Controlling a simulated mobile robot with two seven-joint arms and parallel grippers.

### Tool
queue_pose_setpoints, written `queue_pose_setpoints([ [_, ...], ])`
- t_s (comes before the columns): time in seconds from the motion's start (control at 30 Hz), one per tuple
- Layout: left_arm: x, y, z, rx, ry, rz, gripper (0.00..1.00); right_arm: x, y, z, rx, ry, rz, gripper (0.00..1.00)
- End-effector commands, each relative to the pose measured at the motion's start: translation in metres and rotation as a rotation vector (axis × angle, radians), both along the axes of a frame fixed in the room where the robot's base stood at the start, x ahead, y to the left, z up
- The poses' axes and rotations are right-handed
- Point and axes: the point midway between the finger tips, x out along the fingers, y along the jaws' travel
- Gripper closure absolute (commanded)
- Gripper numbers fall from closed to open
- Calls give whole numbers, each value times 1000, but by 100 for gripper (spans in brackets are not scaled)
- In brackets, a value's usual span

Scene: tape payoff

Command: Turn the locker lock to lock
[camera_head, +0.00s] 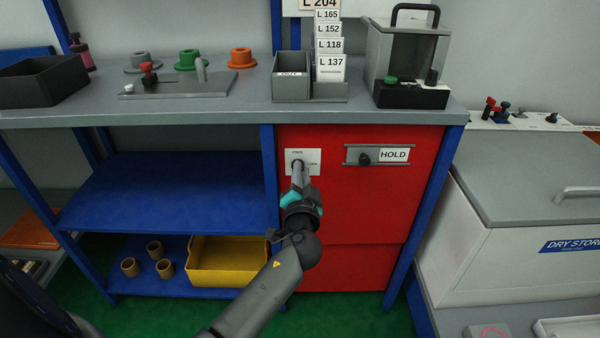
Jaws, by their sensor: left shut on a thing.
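The red locker (350,222) stands under the right part of the bench. Its lock has a white plate (311,156) with small print at the top and right, too small to read surely. My left gripper (298,170) reaches up from below and is shut on the lock's knob at the plate's middle. The fingers hide most of the knob, so I cannot tell its exact angle. My right gripper is not in view.
A slider with a black knob (364,159) and a HOLD label (394,155) sits right of the lock. Blue shelves (170,190) with a yellow bin (228,262) are to the left. A white DRY STORE chest (480,240) stands at right. Open space lies before the locker.

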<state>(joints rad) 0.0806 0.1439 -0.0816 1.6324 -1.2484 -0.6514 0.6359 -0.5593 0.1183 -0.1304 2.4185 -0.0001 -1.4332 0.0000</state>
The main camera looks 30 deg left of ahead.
Motion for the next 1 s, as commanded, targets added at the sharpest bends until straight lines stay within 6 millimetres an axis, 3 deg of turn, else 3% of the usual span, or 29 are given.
queue_pose_setpoints([
  [0.6, 2, -3, -6, 488, 300, 1, 100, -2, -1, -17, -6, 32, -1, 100],
  [1.0, 2, -3, -8, 688, 423, 1, 100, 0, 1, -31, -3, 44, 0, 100],
])
